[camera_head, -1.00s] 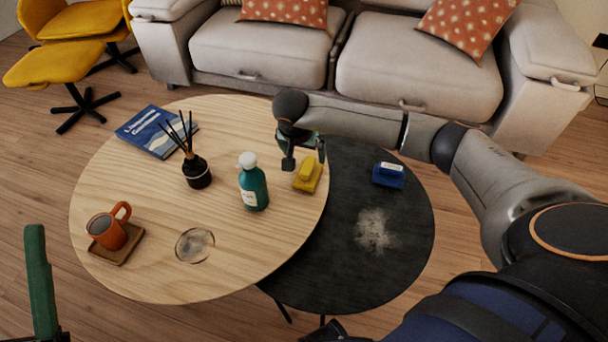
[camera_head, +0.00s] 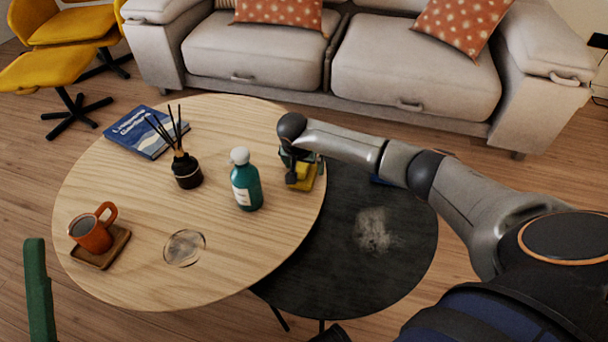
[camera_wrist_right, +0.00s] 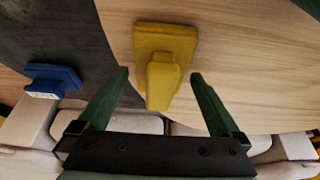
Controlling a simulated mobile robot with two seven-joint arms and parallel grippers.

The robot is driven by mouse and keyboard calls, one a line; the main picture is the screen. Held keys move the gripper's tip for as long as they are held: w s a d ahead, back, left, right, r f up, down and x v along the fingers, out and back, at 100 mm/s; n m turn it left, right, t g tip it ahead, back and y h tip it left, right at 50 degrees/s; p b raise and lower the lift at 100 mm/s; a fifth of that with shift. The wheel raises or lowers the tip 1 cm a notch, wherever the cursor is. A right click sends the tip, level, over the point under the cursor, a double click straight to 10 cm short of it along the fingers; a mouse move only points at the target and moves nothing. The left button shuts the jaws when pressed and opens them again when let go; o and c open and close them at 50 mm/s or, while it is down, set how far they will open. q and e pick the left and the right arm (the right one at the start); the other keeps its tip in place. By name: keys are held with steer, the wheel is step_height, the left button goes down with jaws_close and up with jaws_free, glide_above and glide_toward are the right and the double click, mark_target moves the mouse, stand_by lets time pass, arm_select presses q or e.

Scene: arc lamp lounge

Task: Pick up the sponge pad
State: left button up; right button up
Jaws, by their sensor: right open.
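The yellow sponge pad (camera_head: 308,176), a flat block with a raised grip on top, lies near the right edge of the wooden table. In the right wrist view the sponge pad (camera_wrist_right: 178,38) is ahead of my right gripper (camera_wrist_right: 160,76). Its raised grip points down between the two green fingers, with a gap on each side. My right gripper (camera_head: 300,178) is open and close over the pad in the head view, partly hiding it. Of my left gripper (camera_head: 40,290), only one green finger shows at the lower left.
A teal bottle (camera_head: 246,188) stands just left of the pad. A reed diffuser (camera_head: 187,172), a book (camera_head: 146,132) and an orange mug (camera_head: 90,234) are farther left. A blue object (camera_wrist_right: 52,76) lies on the black table (camera_head: 340,270), mostly hidden by my arm in the head view.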

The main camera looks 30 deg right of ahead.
steer(key=c, duration=1.2)
arm_select(q)
steer(key=shift+r, duration=0.1)
arm_select(e)
steer(key=shift+r, duration=0.15)
steer(key=shift+c, duration=0.2)
step_height(320, 180, up, 9)
steer(key=p, duration=0.3)
steer(key=shift+f, duration=0.2)
arm_select(q)
steer(key=shift+s+a+r+m+p, duration=0.1)
steer(key=shift+r+m+p, duration=0.1)
steer(key=shift+r, duration=0.8)
steer(key=shift+a+r+m+p, duration=0.1)
steer(key=shift+r+p, duration=0.1)
steer(key=shift+r, duration=0.75)
arm_select(e)
steer(key=shift+r, duration=0.65)
